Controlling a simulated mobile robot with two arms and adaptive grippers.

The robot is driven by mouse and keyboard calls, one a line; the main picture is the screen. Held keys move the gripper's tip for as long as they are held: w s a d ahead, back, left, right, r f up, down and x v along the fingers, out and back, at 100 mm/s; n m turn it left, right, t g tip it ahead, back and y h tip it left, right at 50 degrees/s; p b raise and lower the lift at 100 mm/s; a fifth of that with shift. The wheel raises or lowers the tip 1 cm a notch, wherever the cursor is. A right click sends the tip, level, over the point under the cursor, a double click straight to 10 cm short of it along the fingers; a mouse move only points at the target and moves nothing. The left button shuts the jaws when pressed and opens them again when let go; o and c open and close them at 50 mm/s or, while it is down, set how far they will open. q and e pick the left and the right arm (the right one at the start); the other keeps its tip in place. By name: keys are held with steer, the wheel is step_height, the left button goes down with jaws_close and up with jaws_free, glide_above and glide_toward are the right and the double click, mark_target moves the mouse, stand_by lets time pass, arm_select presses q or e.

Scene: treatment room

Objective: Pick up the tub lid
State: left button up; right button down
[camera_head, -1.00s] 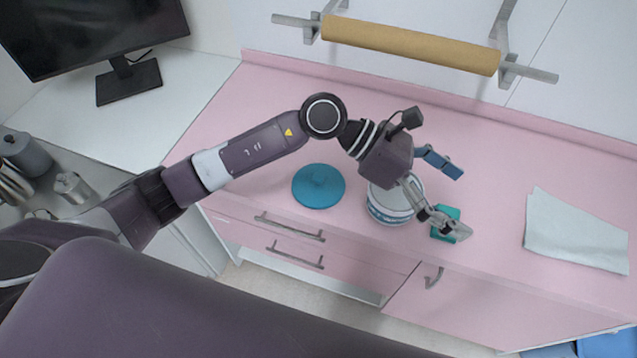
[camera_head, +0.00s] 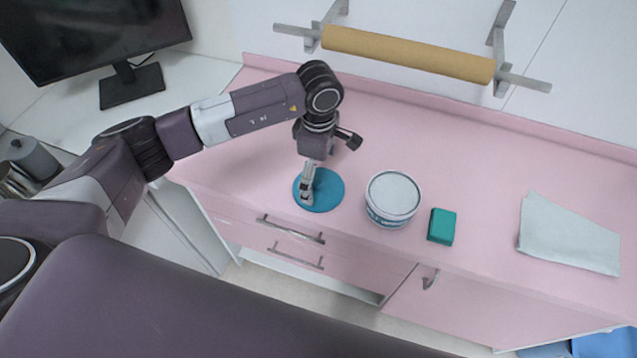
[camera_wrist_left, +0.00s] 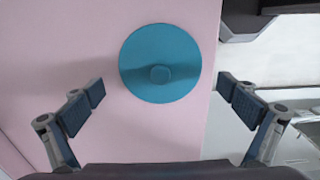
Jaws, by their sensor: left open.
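The tub lid (camera_head: 328,193) is a round blue disc with a small raised knob, lying flat on the pink counter near its front edge. It also shows in the left wrist view (camera_wrist_left: 145,62), whole and unobstructed. My left gripper (camera_head: 308,192) is above the lid in the head view and covers part of it. In the left wrist view the left gripper (camera_wrist_left: 161,93) is open and empty, its two fingers spread to either side below the lid. The tub (camera_head: 392,195), white with blue bands, stands to the right of the lid. My right gripper is not seen.
A green box (camera_head: 441,226) is right of the tub, and a pale folded cloth (camera_head: 568,235) lies further right. A paper roll (camera_head: 408,54) hangs on the wall behind. A monitor (camera_head: 92,40) stands at left. The counter behind the lid is clear.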

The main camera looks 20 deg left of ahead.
mark_target(319, 186)
arm_select(q)
steer(key=shift+f+p, duration=0.3)
steer(key=shift+f, duration=1.15)
steer(key=shift+c, duration=0.4)
steer(key=shift+s, duration=0.15)
jaws_close()
